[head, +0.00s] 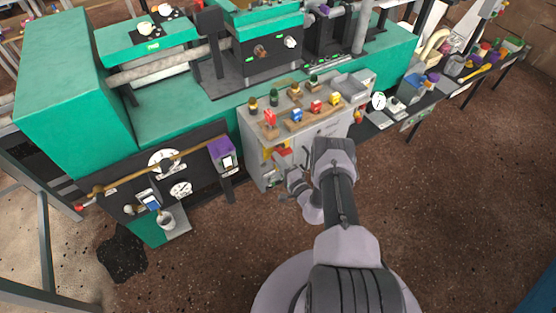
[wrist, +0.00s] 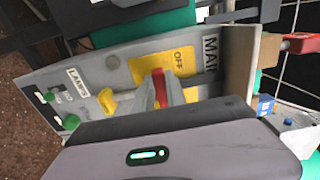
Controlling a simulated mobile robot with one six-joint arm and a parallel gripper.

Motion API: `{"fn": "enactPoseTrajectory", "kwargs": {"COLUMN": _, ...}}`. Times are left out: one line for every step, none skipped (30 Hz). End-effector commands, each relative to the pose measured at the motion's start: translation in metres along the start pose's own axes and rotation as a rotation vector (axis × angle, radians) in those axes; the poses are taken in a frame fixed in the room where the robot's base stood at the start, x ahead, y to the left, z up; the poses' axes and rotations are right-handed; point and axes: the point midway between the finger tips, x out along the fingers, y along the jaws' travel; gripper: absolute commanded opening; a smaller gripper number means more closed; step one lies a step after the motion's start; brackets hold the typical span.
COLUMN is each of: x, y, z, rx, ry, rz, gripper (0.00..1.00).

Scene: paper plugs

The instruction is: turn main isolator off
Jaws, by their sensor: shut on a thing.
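The main isolator's red handle (wrist: 160,90) stands in front of a yellow plate (wrist: 178,64) reading OFF, beside a label that reads MAIN. My gripper (wrist: 164,94) is shut on the red handle, and its grey fingers hide part of it. In the head view my gripper (head: 284,164) is at the front of the grey cabinet (head: 255,155), by a yellow and red patch; the handle itself is mostly hidden there.
A yellow knob (wrist: 107,101), green buttons (wrist: 70,121) and a LAMPS label (wrist: 75,78) share the panel. A purple box (head: 222,154) is to the left. Open floor lies in front.

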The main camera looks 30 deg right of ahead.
Motion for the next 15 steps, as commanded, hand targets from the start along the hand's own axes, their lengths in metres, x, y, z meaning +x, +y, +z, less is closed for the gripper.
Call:
{"fn": "enactPoseTrajectory", "kwargs": {"x": -0.0004, "y": 0.0007, "z": -0.0003, "rx": -0.004, "ry": 0.001, "rz": 0.001, "gripper": 0.0}}
{"fn": "enactPoseTrajectory", "kwargs": {"x": -0.0004, "y": 0.0007, "z": -0.0003, "rx": -0.005, "ry": 0.001, "rz": 0.001, "gripper": 0.0}}
{"fn": "enactPoseTrajectory", "kwargs": {"x": -0.0004, "y": 0.0008, "z": -0.0003, "rx": -0.007, "ry": 0.001, "rz": 0.001, "gripper": 0.0}}
{"fn": "enactPoseTrajectory", "kwargs": {"x": -0.0004, "y": 0.0008, "z": -0.0003, "rx": -0.007, "ry": 0.001, "rz": 0.001, "gripper": 0.0}}
{"fn": "enactPoseTrajectory", "kwargs": {"x": -0.0004, "y": 0.0008, "z": -0.0003, "rx": -0.008, "ry": 0.001, "rz": 0.001, "gripper": 0.0}}
{"fn": "enactPoseTrajectory", "kwargs": {"x": -0.0003, "y": 0.0008, "z": -0.0004, "rx": -0.008, "ry": 0.001, "rz": 0.001, "gripper": 0.0}}
{"fn": "enactPoseTrajectory", "kwargs": {"x": -0.0003, "y": 0.0007, "z": -0.0004, "rx": -0.008, "ry": 0.001, "rz": 0.001, "gripper": 0.0}}
{"fn": "enactPoseTrajectory", "kwargs": {"x": -0.0003, "y": 0.0007, "z": -0.0004, "rx": -0.008, "ry": 0.001, "rz": 0.001, "gripper": 0.0}}
{"fn": "enactPoseTrajectory", "kwargs": {"x": -0.0003, "y": 0.0007, "z": -0.0004, "rx": -0.008, "ry": 0.001, "rz": 0.001, "gripper": 0.0}}
{"fn": "enactPoseTrajectory", "kwargs": {"x": -0.0003, "y": 0.0007, "z": -0.0004, "rx": -0.008, "ry": 0.001, "rz": 0.001, "gripper": 0.0}}
{"fn": "enactPoseTrajectory", "kwargs": {"x": -0.0003, "y": 0.0007, "z": -0.0004, "rx": -0.008, "ry": 0.001, "rz": 0.001, "gripper": 0.0}}
{"fn": "enactPoseTrajectory", "kwargs": {"x": -0.0003, "y": 0.0007, "z": -0.0004, "rx": -0.008, "ry": 0.001, "rz": 0.001, "gripper": 0.0}}
{"fn": "enactPoseTrajectory", "kwargs": {"x": -0.0003, "y": 0.0007, "z": -0.0004, "rx": -0.008, "ry": 0.001, "rz": 0.001, "gripper": 0.2}}
{"fn": "enactPoseTrajectory", "kwargs": {"x": -0.0003, "y": 0.0006, "z": -0.0004, "rx": -0.008, "ry": 0.001, "rz": 0.001, "gripper": 0.26}}
{"fn": "enactPoseTrajectory", "kwargs": {"x": -0.0002, "y": 0.0006, "z": -0.0004, "rx": -0.008, "ry": 0.001, "rz": 0.001, "gripper": 0.34}}
